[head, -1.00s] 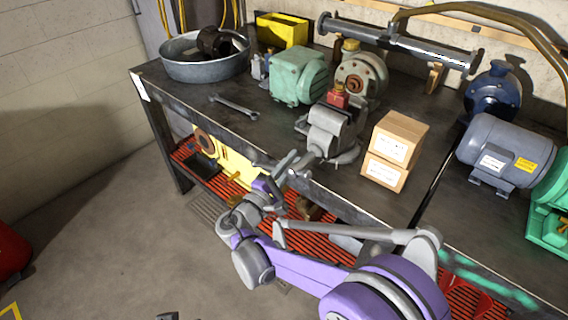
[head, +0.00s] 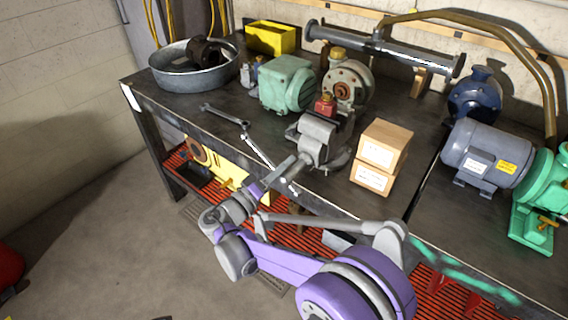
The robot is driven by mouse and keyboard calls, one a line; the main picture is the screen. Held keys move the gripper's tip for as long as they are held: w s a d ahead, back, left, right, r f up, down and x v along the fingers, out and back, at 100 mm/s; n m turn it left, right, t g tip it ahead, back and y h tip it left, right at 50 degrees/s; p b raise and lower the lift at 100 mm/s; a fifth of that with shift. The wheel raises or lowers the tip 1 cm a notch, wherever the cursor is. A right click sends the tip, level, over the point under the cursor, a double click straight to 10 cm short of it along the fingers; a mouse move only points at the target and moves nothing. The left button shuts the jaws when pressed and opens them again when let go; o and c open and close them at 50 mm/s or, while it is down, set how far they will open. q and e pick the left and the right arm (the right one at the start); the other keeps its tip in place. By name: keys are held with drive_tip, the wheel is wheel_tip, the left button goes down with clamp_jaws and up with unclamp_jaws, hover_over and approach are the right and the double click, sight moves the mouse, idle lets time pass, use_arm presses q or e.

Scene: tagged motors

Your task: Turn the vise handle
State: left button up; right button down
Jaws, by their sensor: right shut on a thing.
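The grey vise (head: 320,140) is mounted at the front edge of the dark workbench, with a red block (head: 325,104) at its jaws. Its screw end points toward the front left. A thin metal bar, which looks like the vise handle (head: 257,149), slants up and left from the screw end over the bench edge. The grip itself is small and partly hidden by the fingers. My left gripper is not in view.
A wrench (head: 224,113) lies left of the vise, close to the bar's upper end. Two stacked cardboard boxes (head: 383,155) stand just right of the vise. Green (head: 287,84) and grey (head: 490,152) motors, a metal basin (head: 168,82) and a pipe (head: 385,50) occupy the bench.

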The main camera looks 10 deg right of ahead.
sight(293, 173)
drive_tip(key=m, duration=0.2)
drive_tip(key=m+g+p, duration=0.1)
drive_tip(key=m, duration=0.2)
drive_tip(key=s+r+m+p, duration=0.1)
drive_tip(key=m, duration=0.1)
drive_tip(key=shift+s+d+g, duration=0.1)
drive_tip(key=shift+d+g, duration=0.2)
drive_tip(key=m, duration=0.2)
drive_tip(key=m+p, duration=0.1)
drive_tip(key=m, duration=0.1)
drive_tip(key=s+d+m+g+p, duration=0.1)
drive_tip(key=m, duration=0.1)
drive_tip(key=shift+s+m+y, duration=0.1)
drive_tip(key=shift+m+y, duration=0.2)
drive_tip(key=shift+m, duration=0.1)
drive_tip(key=m+y, duration=0.1)
drive_tip(key=m, duration=0.2)
drive_tip(key=s+d+f+m+y+p, duration=0.1)
drive_tip(key=m, duration=0.3)
drive_tip(key=f+m+p, duration=0.1)
drive_tip(key=m, duration=0.2)
drive_tip(key=shift+s+d+f+m+y, duration=0.2)
drive_tip(key=shift+s+f+m+y, duration=0.1)
drive_tip(key=shift+y, duration=0.1)
